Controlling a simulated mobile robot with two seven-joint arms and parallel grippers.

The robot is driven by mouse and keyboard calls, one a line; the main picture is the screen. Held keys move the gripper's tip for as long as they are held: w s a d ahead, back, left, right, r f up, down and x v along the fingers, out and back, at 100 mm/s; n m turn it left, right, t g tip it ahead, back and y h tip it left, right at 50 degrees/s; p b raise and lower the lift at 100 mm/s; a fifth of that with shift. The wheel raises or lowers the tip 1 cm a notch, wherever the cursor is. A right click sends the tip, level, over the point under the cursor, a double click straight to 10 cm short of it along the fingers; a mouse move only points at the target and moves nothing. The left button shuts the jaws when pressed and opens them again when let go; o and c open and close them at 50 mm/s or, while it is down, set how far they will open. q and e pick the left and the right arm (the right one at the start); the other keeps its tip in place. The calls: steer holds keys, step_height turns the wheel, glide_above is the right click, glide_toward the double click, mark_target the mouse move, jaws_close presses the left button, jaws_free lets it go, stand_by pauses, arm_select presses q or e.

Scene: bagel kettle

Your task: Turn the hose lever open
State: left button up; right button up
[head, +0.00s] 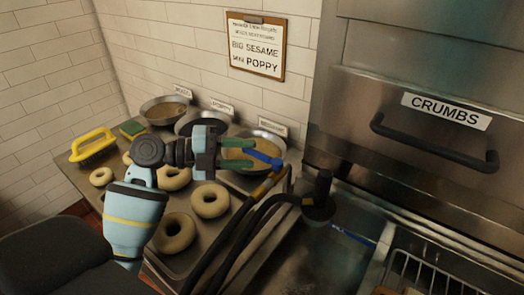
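My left gripper (243,154) reaches in from the left, above the tray. Its two green fingers are apart, one above the other in the picture. A slim blue bar (265,158), which may be the hose lever, shows at the fingertips and slants down to the right. I cannot tell whether the fingers touch it. Black hoses (228,240) rise from the lower edge, just below the gripper; one has a yellow band (264,187) near its upper end. The join between bar and hose is not clear. My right gripper is not in view.
Bagels (210,201) lie on a metal tray (150,262). Several bowls (163,109) stand behind it, with a yellow-handled brush (93,145) at left. A drawer marked CRUMBS (445,111) and a wire rack (420,272) are at right.

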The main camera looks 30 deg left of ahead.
mark_target(250, 154)
arm_select(q)
steer(key=x, duration=0.3)
steer(key=shift+w+d+r+p, duration=0.1)
steer(key=shift+w+d+p, duration=0.2)
steer(key=shift+p, duration=0.1)
steer(key=shift+w+d, duration=0.3)
steer(key=shift+d, duration=0.1)
steer(key=shift+f, duration=0.25)
jaws_close()
